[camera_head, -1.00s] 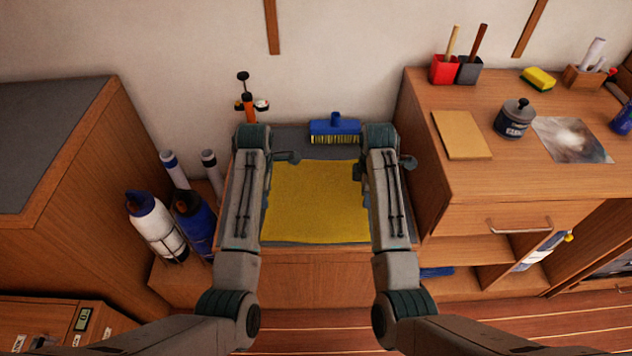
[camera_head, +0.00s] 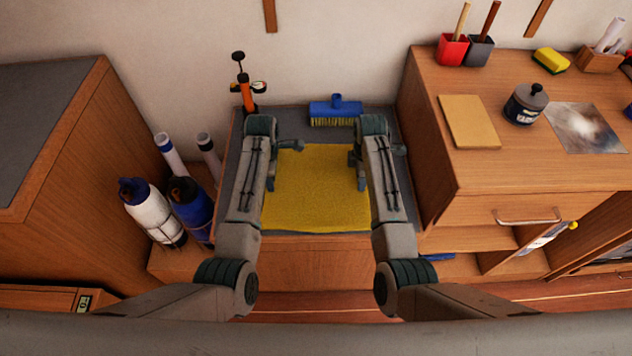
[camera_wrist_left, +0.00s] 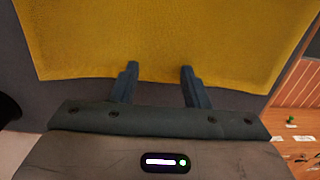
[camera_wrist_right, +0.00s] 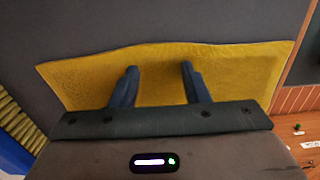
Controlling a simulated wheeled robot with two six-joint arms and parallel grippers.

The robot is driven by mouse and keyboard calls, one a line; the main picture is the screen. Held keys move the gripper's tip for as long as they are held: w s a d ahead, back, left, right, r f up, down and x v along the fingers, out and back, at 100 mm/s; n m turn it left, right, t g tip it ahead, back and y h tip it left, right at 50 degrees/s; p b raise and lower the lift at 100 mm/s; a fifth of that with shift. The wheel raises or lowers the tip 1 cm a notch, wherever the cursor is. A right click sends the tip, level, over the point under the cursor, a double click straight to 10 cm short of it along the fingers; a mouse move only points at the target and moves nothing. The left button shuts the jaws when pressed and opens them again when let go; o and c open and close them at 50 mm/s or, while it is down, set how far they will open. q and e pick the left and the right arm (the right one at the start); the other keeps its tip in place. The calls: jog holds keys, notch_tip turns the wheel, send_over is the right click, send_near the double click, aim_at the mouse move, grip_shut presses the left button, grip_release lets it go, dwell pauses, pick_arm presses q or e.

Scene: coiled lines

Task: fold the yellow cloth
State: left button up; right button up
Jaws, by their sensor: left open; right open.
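The yellow cloth (camera_head: 315,190) lies spread out as one rough rectangle on the grey top of a low cabinet between my arms. My left gripper (camera_wrist_left: 160,72) is open, with its fingertips at one edge of the cloth in the left wrist view (camera_wrist_left: 165,35). My right gripper (camera_wrist_right: 158,68) is open and empty, its fingers over the cloth in the right wrist view (camera_wrist_right: 235,72). The cloth's far edge looks slightly wavy there. In the head view the grippers are at the cloth's left and right sides; the left fingers are partly hidden by the arm. I cannot tell whether either touches the cloth.
A blue brush (camera_head: 335,110) lies behind the cloth, with an orange-handled tool (camera_head: 246,95) at back left. Bottles (camera_head: 152,212) and rolled tubes stand left. A taller wooden cabinet (camera_head: 455,165) stands close on the right. The grey top (camera_head: 295,122) has a narrow bare strip behind the cloth.

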pick_arm(q)
jog(key=shift+f, duration=0.1)
pick_arm(e)
jog(key=shift+f, duration=0.1)
pick_arm(q)
jog(key=shift+f, duration=0.15)
pick_arm(e)
jog(key=shift+f, duration=0.2)
jog(key=shift+r, duration=0.15)
pick_arm(q)
grip_shut()
pick_arm(e)
grip_shut()
jog(key=shift+s, duration=0.1)
pick_arm(q)
jog(key=shift+r, duration=0.25)
